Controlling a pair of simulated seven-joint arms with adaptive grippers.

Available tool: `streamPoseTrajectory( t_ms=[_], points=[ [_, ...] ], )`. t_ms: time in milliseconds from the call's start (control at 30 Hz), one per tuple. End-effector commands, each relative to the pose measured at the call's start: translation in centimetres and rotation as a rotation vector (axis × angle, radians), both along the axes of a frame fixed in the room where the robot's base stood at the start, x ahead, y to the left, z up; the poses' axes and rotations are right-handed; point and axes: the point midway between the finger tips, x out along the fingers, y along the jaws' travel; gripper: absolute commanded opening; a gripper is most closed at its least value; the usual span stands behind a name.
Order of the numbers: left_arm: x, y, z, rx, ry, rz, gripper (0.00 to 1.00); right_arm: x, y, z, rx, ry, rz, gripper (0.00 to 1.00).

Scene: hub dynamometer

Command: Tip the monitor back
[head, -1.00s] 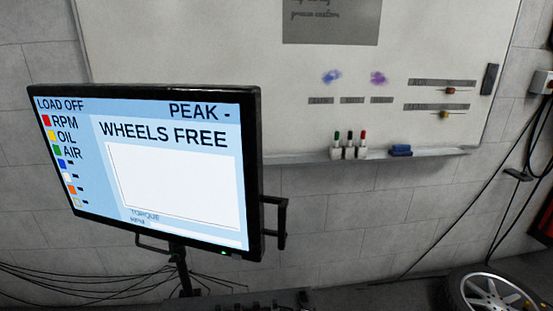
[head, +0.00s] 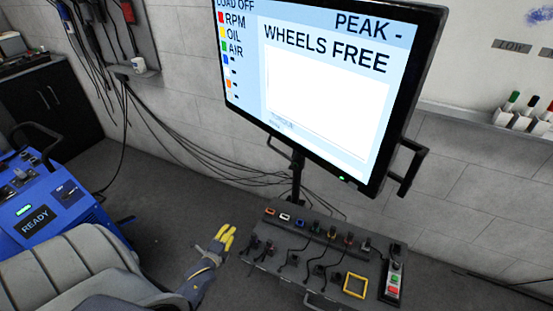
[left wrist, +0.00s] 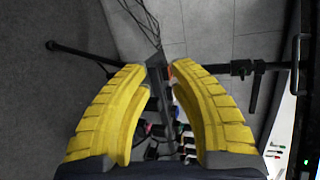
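The monitor (head: 330,80) stands on a dark post (head: 297,178). Its screen reads "WHEELS FREE", and its top is cut off in the head view. A black handle (head: 418,165) sticks out from its right side. A dark bar shows under its lower edge. My left gripper (head: 226,238) is below and left of the monitor, apart from it. In the left wrist view its yellow fingers (left wrist: 160,70) are spread with nothing between them. The monitor's edge and a handle (left wrist: 298,65) show at the right there. My right gripper is not in view.
A grey console (head: 270,262) with plugs, cables and a yellow square frame (head: 355,285) stands under the monitor. A blue machine (head: 40,205) and grey seat (head: 75,270) are at the left. Cables run along the wall. A whiteboard tray (head: 480,112) is at the right.

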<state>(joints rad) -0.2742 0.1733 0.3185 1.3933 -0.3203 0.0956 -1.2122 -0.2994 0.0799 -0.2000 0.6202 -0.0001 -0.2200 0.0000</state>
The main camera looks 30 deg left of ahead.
Motion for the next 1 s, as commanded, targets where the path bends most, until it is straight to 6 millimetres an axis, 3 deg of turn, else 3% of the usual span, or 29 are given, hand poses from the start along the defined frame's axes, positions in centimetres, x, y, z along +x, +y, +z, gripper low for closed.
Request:
streamPoseTrajectory(
  t_ms=[33,100,200,300,400,500,667,1000],
  points=[
    [2.7,-1.3,3.5,-0.009,-0.085,-0.022,0.21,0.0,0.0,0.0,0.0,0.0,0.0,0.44],
    [5.7,-3.2,7.9,-0.029,-0.19,-0.051,0.21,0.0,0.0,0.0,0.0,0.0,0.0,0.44],
    [8.6,-5.4,13.5,-0.058,-0.319,-0.087,0.21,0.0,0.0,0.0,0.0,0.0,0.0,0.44],
    [10.3,-7.2,17.8,-0.082,-0.417,-0.115,0.21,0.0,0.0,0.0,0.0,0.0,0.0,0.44],
    [11.2,-8.3,20.7,-0.097,-0.479,-0.134,0.21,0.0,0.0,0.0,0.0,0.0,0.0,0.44],
    [11.8,-9.0,22.3,-0.108,-0.516,-0.146,0.21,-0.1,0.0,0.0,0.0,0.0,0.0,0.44],
    [12.9,-9.1,23.2,-0.111,-0.532,-0.15,0.21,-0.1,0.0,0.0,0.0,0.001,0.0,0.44],
    [18.3,-8.2,24.2,-0.111,-0.531,-0.15,0.21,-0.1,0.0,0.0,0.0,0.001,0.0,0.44]
  ],
)
